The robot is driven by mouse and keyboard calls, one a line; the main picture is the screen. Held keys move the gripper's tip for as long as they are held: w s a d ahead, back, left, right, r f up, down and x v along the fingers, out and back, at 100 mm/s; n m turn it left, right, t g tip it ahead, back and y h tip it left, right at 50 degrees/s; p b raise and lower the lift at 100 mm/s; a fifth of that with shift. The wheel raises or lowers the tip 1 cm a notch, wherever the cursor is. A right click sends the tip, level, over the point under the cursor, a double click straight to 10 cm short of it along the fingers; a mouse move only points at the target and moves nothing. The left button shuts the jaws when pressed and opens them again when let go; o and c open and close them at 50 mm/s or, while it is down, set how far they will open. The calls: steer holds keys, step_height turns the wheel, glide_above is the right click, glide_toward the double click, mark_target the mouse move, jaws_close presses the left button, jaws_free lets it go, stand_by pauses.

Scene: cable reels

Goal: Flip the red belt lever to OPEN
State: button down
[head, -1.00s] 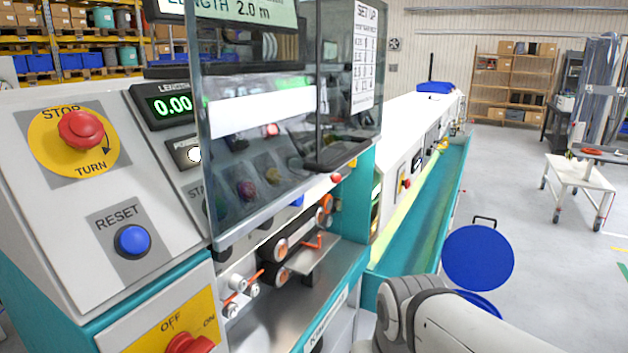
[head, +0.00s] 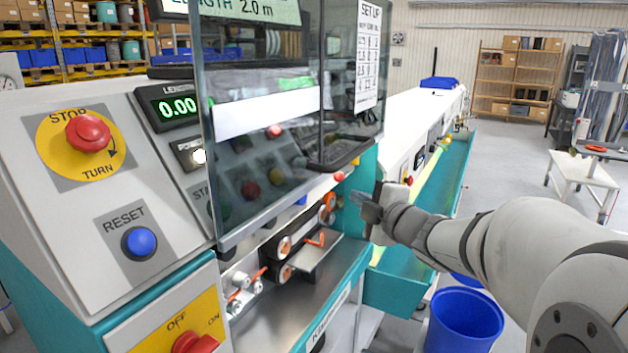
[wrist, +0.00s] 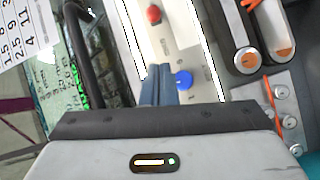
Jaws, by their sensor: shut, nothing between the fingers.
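An orange-red lever (head: 316,240) sits by the belt rollers (head: 284,246) in the recess of the cable machine; I take it to be the belt lever. In the wrist view an orange-red piece (wrist: 251,4) shows at the top edge, beside the orange-hubbed rollers (wrist: 246,61). I cannot read any OPEN mark. My gripper (head: 358,199) is shut and empty, in front of the machine, above and right of the lever and apart from it. In the wrist view its fingers (wrist: 157,84) are together, pointing towards the white strip with a blue button (wrist: 183,78) and a red knob (wrist: 153,14).
A clear guard (head: 265,150) with a dark handle (head: 342,153) hangs over the recess. Small fittings with an orange-red handle (head: 258,273) sit left of the rollers. A teal trough (head: 445,180) runs off behind my arm. A blue bin (head: 465,318) stands below the arm.

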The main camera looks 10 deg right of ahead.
mark_target(339, 177)
steer(key=shift+s+a+r+n+y, duration=0.1)
steer(key=shift+a+r+n+y, duration=0.15)
steer(key=shift+a+n+y, duration=0.45)
steer(key=shift+d, duration=0.2)
steer(key=w+a+f+p, duration=0.1)
steer(key=w+p, duration=0.1)
steer(key=w, duration=0.9)
steer(key=shift+w+a+f+p, duration=0.15)
steer(key=shift+w+a+p, duration=0.1)
steer(key=shift+p, duration=0.1)
